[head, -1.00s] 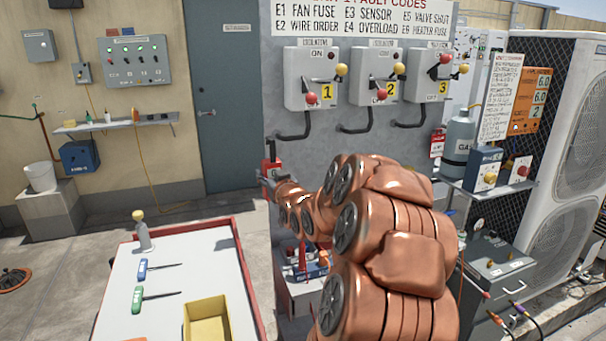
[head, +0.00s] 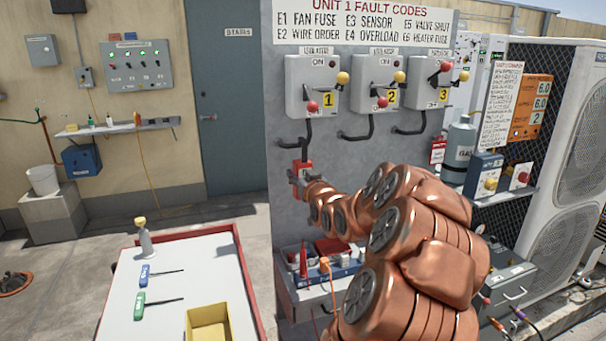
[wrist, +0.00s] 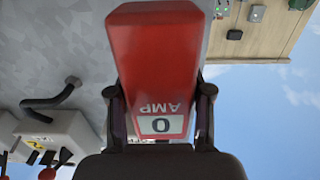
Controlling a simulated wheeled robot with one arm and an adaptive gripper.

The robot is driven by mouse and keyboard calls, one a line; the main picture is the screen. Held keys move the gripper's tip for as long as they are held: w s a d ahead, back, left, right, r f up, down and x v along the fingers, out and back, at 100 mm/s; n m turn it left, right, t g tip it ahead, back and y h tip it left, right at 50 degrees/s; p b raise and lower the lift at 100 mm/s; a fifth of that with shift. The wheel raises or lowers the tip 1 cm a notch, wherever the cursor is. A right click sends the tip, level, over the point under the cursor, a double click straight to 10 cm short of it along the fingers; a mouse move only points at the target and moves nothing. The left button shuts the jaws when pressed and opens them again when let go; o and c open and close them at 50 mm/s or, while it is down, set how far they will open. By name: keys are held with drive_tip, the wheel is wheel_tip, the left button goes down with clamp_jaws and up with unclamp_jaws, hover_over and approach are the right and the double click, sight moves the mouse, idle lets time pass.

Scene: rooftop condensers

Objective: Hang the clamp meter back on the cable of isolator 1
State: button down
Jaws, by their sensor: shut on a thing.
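The red clamp meter (head: 304,167) is in my gripper (head: 301,182). In the wrist view the meter (wrist: 158,60) fills the middle, with "AMP" and a display reading 0 upside down. The two dark fingers of my gripper (wrist: 160,112) press its sides. Isolator 1 (head: 313,88) is a grey box on the grey panel, with a red and a yellow knob. Its black cable (head: 308,129) drops from the box and bends left. The meter's top is right at the cable's lower bend in the head view. I cannot tell whether its jaw is around the cable.
Isolator 2 (head: 375,84) and its cable (head: 358,135) are close on the right, isolator 3 (head: 430,82) beyond. A tray of items (head: 340,272) sits below my arm. A red-edged table (head: 205,265) stands at the front left. The panel face left of the meter is clear.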

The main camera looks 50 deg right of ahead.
drive_tip(key=shift+f+p+x, duration=0.25)
drive_tip(key=shift+p+x, duration=0.3)
drive_tip(key=shift+x, duration=0.5)
drive_tip(key=shift+f+p+x, duration=0.25)
drive_tip(key=shift+p+x, duration=0.25)
drive_tip(key=shift+x, duration=0.55)
drive_tip(key=shift+f+p+x, duration=0.25)
drive_tip(key=shift+p+x, duration=0.3)
drive_tip(key=shift+x, duration=0.5)
drive_tip(key=shift+c, duration=1.9)
unclamp_jaws()
drive_tip(key=shift+s, duration=0.1)
approach(291, 167)
drive_tip(key=v, duration=0.6)
drive_tip(key=shift+a, duration=0.1)
